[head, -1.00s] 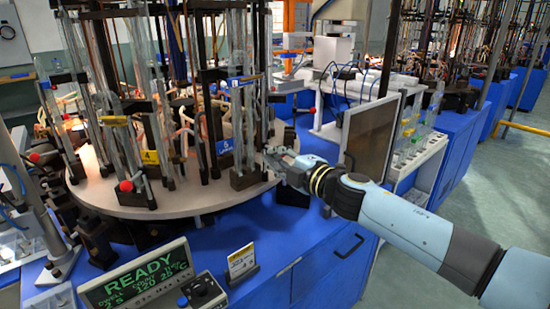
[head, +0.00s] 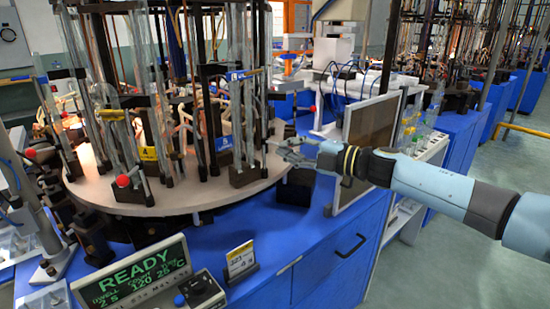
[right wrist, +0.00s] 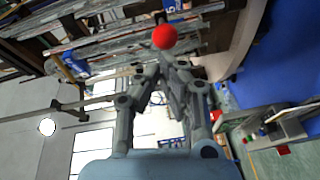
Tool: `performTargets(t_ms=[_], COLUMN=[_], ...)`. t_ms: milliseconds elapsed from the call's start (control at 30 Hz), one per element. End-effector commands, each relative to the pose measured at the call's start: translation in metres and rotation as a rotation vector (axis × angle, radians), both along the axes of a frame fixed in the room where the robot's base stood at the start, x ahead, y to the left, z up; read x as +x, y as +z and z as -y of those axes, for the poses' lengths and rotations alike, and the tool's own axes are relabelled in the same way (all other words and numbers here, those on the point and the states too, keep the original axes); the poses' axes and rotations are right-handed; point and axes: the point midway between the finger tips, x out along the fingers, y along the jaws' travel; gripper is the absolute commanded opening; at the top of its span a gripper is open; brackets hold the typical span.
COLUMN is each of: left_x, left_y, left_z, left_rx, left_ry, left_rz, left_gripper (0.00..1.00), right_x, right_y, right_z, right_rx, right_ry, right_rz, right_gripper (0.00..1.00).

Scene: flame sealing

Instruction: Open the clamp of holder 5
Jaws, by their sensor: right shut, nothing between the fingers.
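Holder 5, with its blue number plate (head: 224,144) and dark base block (head: 243,176), stands at the right front of the round turntable (head: 205,197). It carries upright glass tubes. My right gripper (head: 283,148) is just right of holder 5 at the turntable's edge, its fingers shut and empty. In the right wrist view a red ball knob (right wrist: 164,37) lies just beyond my fingertips (right wrist: 168,62); I cannot tell if they touch. In the head view the gripper seems to hide this knob. Whether the clamp is open cannot be seen. My left gripper is not in view.
Holder 4 with a yellow plate (head: 149,154) and a red knob (head: 123,181) is to the left. A dark framed panel (head: 368,140) stands close behind my right forearm. A READY display (head: 138,275) and a small sign (head: 240,262) are in front.

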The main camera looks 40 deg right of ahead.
Motion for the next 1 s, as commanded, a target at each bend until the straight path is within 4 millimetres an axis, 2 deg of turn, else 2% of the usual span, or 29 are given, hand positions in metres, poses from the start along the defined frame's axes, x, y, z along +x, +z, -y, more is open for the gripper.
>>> performTargets(t_ms=[100, 500, 1000], left_x=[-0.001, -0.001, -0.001], left_y=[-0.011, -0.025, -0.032], left_z=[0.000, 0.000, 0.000], left_rx=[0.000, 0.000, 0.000], left_ry=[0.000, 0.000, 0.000], left_rz=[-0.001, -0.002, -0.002], left_gripper=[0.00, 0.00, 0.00], right_x=[0.002, 0.011, 0.018], right_y=[-0.003, -0.001, 0.000], right_z=[0.012, 0.040, 0.052], right_rx=[-0.002, 0.000, 0.000], right_ry=[0.028, 0.025, 0.025], right_rz=[0.000, 0.001, 0.001], right_gripper=[0.00, 0.00, 0.00])
